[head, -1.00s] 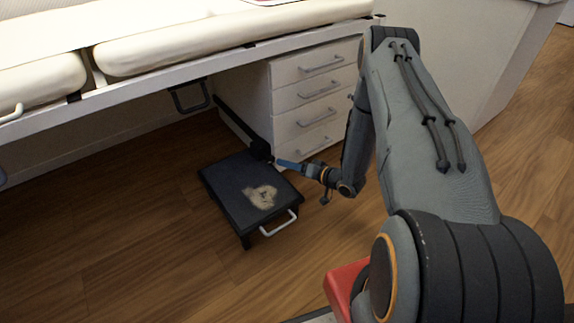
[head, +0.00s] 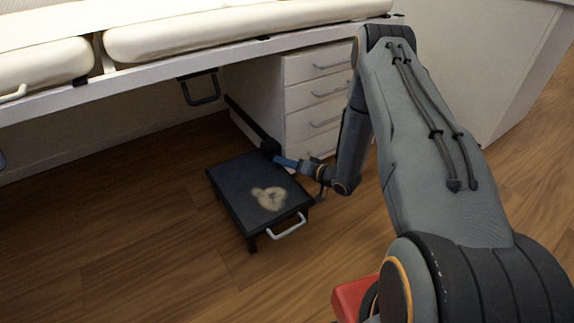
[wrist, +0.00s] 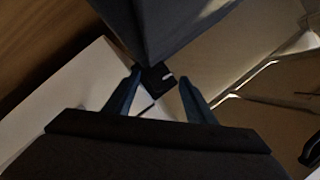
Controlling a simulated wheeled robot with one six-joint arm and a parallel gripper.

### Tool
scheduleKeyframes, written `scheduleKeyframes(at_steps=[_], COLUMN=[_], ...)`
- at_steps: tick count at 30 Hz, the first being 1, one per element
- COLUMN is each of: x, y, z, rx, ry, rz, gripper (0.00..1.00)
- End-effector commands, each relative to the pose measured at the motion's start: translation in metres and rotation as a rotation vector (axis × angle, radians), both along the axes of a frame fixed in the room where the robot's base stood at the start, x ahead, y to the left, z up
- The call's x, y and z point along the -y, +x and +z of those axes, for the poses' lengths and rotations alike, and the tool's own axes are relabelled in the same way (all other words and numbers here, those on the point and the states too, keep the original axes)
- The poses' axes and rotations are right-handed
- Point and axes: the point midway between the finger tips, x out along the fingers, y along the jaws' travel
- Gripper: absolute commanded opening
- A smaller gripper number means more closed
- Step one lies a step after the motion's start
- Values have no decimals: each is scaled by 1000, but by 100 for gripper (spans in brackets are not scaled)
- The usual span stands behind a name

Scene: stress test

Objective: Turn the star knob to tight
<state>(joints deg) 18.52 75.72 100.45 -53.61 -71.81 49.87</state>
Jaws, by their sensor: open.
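A small black piece, which looks like the star knob (head: 270,147), sits at the lower end of a dark bar beside the drawer unit, just behind the black step stool. Its star shape cannot be made out. In the wrist view, a dark block with a pale mark (wrist: 158,74) shows between and just beyond the fingertips. My gripper (head: 277,160) has blue fingers and is right beside the knob. In the wrist view my gripper (wrist: 160,80) is open, one finger on each side of the block. I cannot tell whether they touch it.
The black step stool (head: 232,178) with a pale worn patch and a light handle (head: 287,227) stands below my gripper. A white drawer unit (head: 318,97) stands behind. A cream padded bench (head: 210,30) overhangs from above. The wood floor at left is clear.

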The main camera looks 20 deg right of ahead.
Motion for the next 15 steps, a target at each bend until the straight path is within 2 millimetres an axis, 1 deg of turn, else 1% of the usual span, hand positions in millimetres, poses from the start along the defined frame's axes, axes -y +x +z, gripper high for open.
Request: scheduleKeyframes(at_steps=[4, 5, 6, 12, 15], x=[0, 0, 0, 0, 0], y=[0, 0, 0, 0, 0], z=[0, 0, 0, 0, 0], rx=[0, 0, 0, 0, -3], ry=[0, 0, 0, 0, 10], rz=[0, 0, 0, 0, -1], gripper=[50, 48, 42, 9, 9])
